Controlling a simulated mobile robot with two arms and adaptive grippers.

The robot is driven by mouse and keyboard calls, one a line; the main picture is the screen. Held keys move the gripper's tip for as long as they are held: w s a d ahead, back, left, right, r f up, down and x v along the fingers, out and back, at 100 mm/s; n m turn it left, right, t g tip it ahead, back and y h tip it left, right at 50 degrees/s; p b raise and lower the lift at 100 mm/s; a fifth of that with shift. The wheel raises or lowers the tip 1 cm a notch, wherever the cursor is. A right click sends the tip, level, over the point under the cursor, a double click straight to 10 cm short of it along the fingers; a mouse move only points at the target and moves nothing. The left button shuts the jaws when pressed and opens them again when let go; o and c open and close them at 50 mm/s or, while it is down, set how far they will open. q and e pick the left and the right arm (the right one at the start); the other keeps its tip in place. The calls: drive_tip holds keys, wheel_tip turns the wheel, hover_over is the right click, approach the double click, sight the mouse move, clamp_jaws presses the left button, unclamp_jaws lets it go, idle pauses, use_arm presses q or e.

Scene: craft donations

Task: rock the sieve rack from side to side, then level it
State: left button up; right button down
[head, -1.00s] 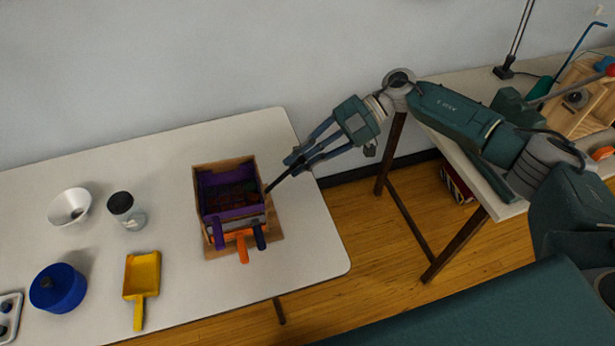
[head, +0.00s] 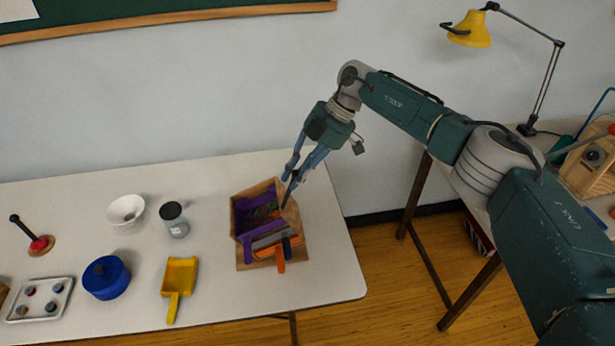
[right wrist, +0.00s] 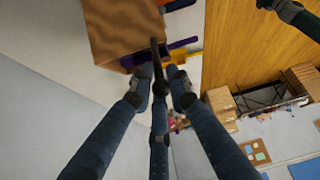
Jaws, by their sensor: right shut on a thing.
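The sieve rack (head: 239,220) is a wooden box with purple and orange parts and handles sticking out at its front. It is on a wooden base (head: 246,262) on the white table and looks tilted, leaning to the left. My right gripper (head: 292,182) is at its right side, shut on the rack's dark side handle (head: 287,197). In the right wrist view the fingers (right wrist: 160,88) close around the dark handle (right wrist: 155,52) beside the rack's wooden wall (right wrist: 118,28). My left gripper is not in view.
A yellow scoop (head: 180,272), blue pot (head: 106,279), grey cup (head: 174,221), white bowl (head: 126,212) and metal tray (head: 40,312) stand left of the rack. The table (head: 325,275) is clear to its right. A second table with a yellow lamp (head: 470,30) is farther right.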

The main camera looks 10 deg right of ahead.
drive_tip(key=a, duration=0.1)
drive_tip(key=a+h+p, duration=0.1)
drive_tip(key=shift+s+a+r, duration=0.3)
drive_tip(key=shift+a, duration=0.05)
drive_tip(key=shift+a+h+p, duration=0.5)
drive_tip(key=shift+a, duration=0.25)
drive_tip(key=c, duration=1.8)
unclamp_jaws()
drive_tip(key=shift+a, duration=0.1)
drive_tip(key=shift+c, duration=0.2)
drive_tip(key=shift+w+a+r, duration=0.1)
drive_tip(key=v, duration=1.2)
drive_tip(key=shift+a, duration=0.1)
